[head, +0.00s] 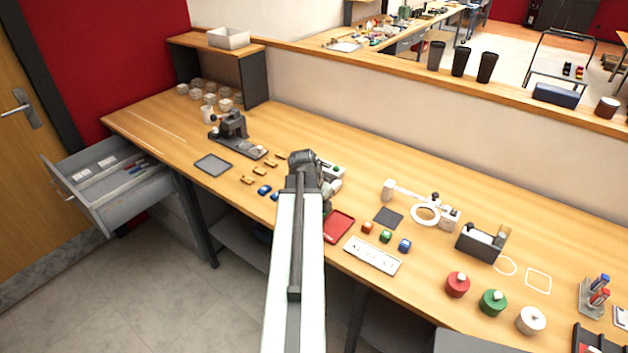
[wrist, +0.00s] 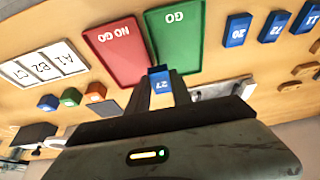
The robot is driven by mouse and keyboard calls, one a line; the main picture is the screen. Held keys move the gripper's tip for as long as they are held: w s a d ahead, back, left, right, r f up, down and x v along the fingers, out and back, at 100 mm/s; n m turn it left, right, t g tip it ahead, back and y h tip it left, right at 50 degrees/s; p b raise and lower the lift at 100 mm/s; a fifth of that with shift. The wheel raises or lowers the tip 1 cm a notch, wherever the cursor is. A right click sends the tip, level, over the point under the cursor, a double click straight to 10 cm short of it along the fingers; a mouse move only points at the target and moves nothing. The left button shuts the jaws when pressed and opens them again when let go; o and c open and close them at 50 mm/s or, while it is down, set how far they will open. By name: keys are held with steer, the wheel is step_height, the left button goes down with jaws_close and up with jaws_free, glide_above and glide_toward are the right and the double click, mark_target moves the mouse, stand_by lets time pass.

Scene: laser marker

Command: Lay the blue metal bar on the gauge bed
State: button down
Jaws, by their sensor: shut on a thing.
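A blue metal bar (wrist: 160,84) with a white number on top is between the fingers of my gripper (wrist: 161,90) in the wrist view. The gripper is shut on it, above the bench. A pale metal piece (wrist: 225,89), likely the gauge bed, lies right of the fingers, partly hidden by my gripper. In the head view, a light grey device (head: 332,170), likely the gauge, shows behind my arm's end. My gripper and the held bar are hidden by my arm there. I cannot tell whether the bar touches anything below.
A red NO GO tray (wrist: 115,50) and green GO tray (wrist: 178,40) lie beside the fingers. Several other numbered blue bars (wrist: 238,29) lie to the right. A labelled white rack (wrist: 45,65) and small coloured blocks (wrist: 95,92) are to the left. A magnifier (head: 425,214) stands right of my arm.

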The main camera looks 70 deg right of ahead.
steer(key=w+d, duration=0.2)
steer(key=w, duration=0.2)
steer(key=w+d, duration=0.1)
steer(key=w, duration=0.3)
steer(key=w+d+r+p, duration=0.1)
steer(key=w+d, duration=0.1)
steer(key=w, duration=0.1)
steer(key=shift+w+d, duration=0.3)
steer(key=shift+w, duration=0.1)
steer(key=w, duration=0.2)
steer(key=w+d, duration=0.1)
steer(key=w, duration=0.5)
steer(key=shift+d+r, duration=0.15)
steer(key=shift+d, duration=0.15)
steer(key=s+d, duration=0.3)
steer(key=s, duration=0.1)
steer(key=s+d+f, duration=0.1)
steer(key=s+d, duration=0.2)
steer(key=s+d+b, duration=0.1)
steer(key=s+d, duration=0.3)
steer(key=shift+s+f, duration=0.25)
steer(key=shift+s, duration=0.05)
steer(key=f+b, duration=0.4)
steer(key=shift+s+d, duration=0.2)
steer(key=shift+s, duration=0.05)
steer(key=shift+r, duration=0.25)
steer(key=shift+f, duration=0.15)
steer(key=c, duration=1.1)
jaws_free()
steer(key=shift+c, duration=0.2)
